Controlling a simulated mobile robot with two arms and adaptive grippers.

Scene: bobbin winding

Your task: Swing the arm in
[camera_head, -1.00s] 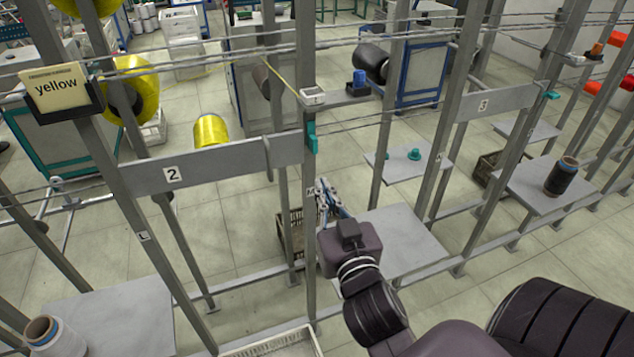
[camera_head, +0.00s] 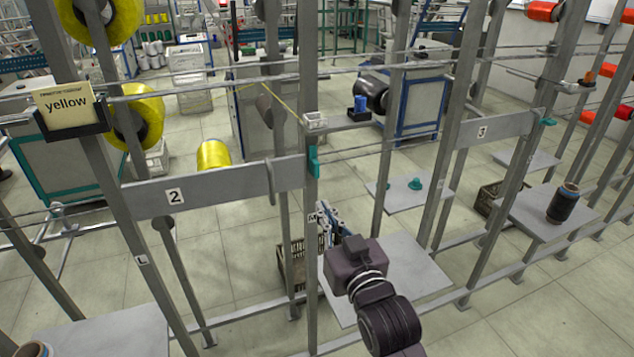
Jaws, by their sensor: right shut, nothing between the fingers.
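A thin grey lever (camera_head: 270,183) hangs upright against the beam marked 2 (camera_head: 225,189), near the post marked M. A short holder with a blue bobbin (camera_head: 360,103) sticks out to the right of this post. A yellow thread (camera_head: 281,101) slants down to a small white block (camera_head: 316,121) on the post. I cannot tell for sure which part is the arm to swing. My right gripper (camera_head: 325,214) is below the lever, right beside the post, apart from both lever and bobbin; its fingers are shut and empty. My left gripper is out of view.
Grey posts and long horizontal rods cross the view. Grey shelves sit low, one behind my right wrist (camera_head: 415,255). A dark cone (camera_head: 563,203) stands on the right shelf. A yellow spool (camera_head: 213,155) is behind the beam. A yellow label (camera_head: 67,105) is at left.

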